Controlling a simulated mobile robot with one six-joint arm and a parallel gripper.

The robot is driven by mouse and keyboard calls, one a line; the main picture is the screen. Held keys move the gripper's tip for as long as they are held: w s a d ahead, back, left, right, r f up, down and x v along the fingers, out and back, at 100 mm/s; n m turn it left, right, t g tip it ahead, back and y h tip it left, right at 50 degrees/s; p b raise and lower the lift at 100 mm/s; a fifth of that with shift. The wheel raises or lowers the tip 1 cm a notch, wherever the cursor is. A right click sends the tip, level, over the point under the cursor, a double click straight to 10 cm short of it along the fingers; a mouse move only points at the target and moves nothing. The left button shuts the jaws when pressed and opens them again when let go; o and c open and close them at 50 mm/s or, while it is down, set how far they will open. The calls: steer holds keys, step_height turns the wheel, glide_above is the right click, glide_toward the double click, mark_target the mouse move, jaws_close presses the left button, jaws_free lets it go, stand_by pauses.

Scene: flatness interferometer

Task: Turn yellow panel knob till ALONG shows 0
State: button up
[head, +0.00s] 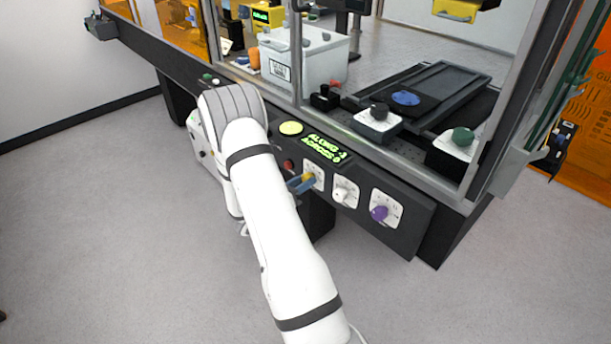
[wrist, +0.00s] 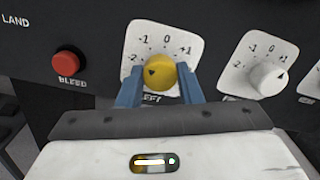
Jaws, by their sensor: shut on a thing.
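The yellow panel knob (wrist: 159,74) sits on a white dial plate marked -1, 0, +1 in the wrist view. Its dark pointer mark is on the left side of the knob. My gripper (wrist: 160,82) has its blue fingers on either side of the knob, shut on it. In the head view the yellow knob (head: 308,176) is partly hidden by my blue gripper fingers (head: 301,184). The green-lit display (head: 326,147) above the knobs appears to read ALONG -3 and ACROSS 0; the digits are small.
A red BLEED button (wrist: 66,62) is just left of the yellow knob. A white knob (wrist: 268,78) is close on the right, and a purple knob (head: 379,213) is further right. A yellow round button (head: 291,128) is left of the display. Glazed enclosure stands above.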

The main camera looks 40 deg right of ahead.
steer(key=n+p, duration=0.2)
steer(key=n, duration=0.3)
steer(key=shift+w+r+p, duration=0.1)
steer(key=shift+p, duration=0.2)
steer(key=shift+a, duration=0.1)
stand_by(0.3)
steer(key=o, duration=1)
steer(key=shift+c, duration=0.2)
steer(key=a, duration=0.7)
steer(key=shift+s+a+f, duration=0.2)
steer(key=shift+s+a, duration=0.15)
steer(key=shift+a, duration=0.05)
